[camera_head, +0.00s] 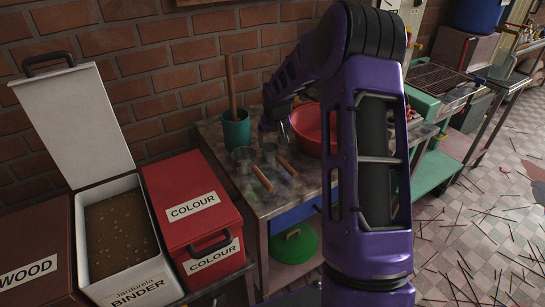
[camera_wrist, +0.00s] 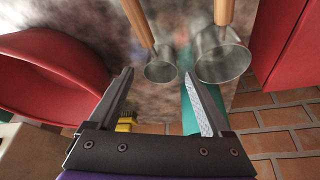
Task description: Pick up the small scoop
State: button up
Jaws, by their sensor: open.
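The small scoop (camera_wrist: 160,71) is a metal cup with a wooden handle, lying on the stained worktop. In the head view the small scoop (camera_head: 269,149) lies just below my gripper (camera_head: 277,130), its handle towards the front. The larger scoop (camera_wrist: 224,63) lies beside it, to the right in the wrist view and to the left in the head view (camera_head: 243,155). In the wrist view my gripper (camera_wrist: 158,74) is open and empty. Its fingertips appear on either side of the small scoop's cup; the remaining height gap is hard to judge.
A red bowl (camera_head: 308,130) stands right of the scoops, partly behind my arm. A green cup (camera_head: 236,132) holding a wooden stick stands behind them. The red COLOUR box (camera_head: 190,205) and open BINDER box (camera_head: 122,190) stand left of the worktop (camera_head: 285,197).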

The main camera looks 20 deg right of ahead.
aim_at(271, 160)
jog(key=shift+w+x, duration=0.2)
jog(key=shift+x, duration=1.75)
jog(key=shift+w+x, duration=0.25)
jog(key=shift+x, duration=1.7)
jog(key=shift+r, duration=0.2)
jog(key=c, duration=1.2)
notch_tip(271, 160, up, 10)
jog(key=shift+c, duration=0.2)
